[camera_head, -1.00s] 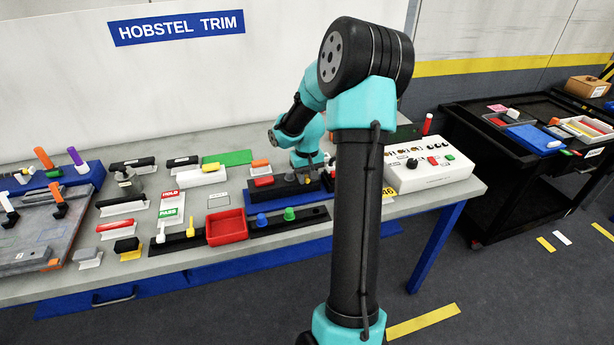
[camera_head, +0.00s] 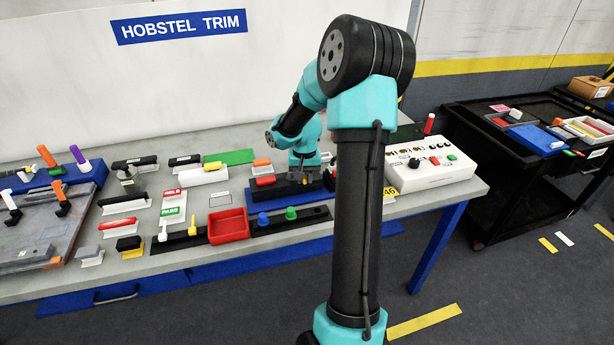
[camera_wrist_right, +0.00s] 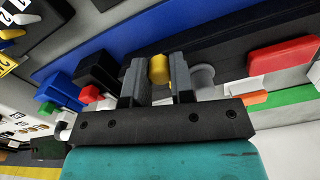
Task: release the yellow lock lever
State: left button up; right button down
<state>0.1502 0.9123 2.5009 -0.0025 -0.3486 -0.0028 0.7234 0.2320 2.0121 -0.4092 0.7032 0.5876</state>
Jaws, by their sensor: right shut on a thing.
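A yellow knob-like lever end (camera_wrist_right: 158,68) sits between the two grey fingers of my right gripper (camera_wrist_right: 157,82) in the right wrist view. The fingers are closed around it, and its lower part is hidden. In the head view my right gripper (camera_head: 307,175) is small and low over the black fixture (camera_head: 280,188) on the blue base, with a speck of yellow at its tip. My left gripper is not in view.
A red block (camera_wrist_right: 283,55) and a grey round part (camera_wrist_right: 203,76) are close to the fingers. A red tray (camera_head: 228,226) stands in front, left of blue and green knobs. A white control box (camera_head: 432,174) stands to the right on the bench.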

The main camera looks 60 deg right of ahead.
dwell(0.3)
jog(key=c, duration=1)
grip_release()
notch_tip(320, 180, up, 17)
jog(key=shift+r, duration=0.2)
jog(key=shift+w+a, duration=0.1)
